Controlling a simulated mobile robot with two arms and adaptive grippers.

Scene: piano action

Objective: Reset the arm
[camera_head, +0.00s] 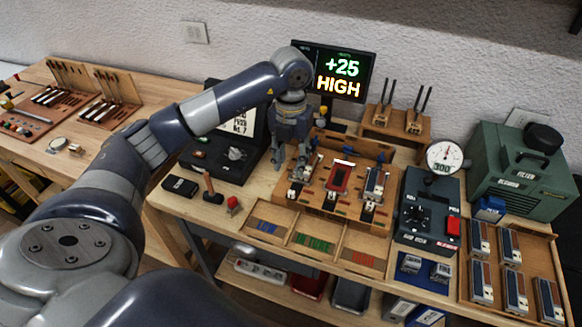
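My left arm (205,115) comes in from the left, arches over the bench and bends down at its wrist. My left gripper (290,162) points down above the left part of the wooden piano action fixture (318,198). Its two fingers look apart, with no object seen between them. The gripper hides part of the fixture and of the dark box behind it. Whether the fingertips touch anything below is hard to tell. The fixture holds a red-framed piece (339,178) in its middle and metal-topped modules (374,183) at its sides. My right gripper is out of view.
A monitor (338,72) reads "+25 HIGH". A dial gauge (444,157), a dark control box (428,212) and a green machine (522,170) stand at right. A tray (550,237) holds several modules. A divided tray (312,237) lies in front. Tool racks (70,95) stand far left.

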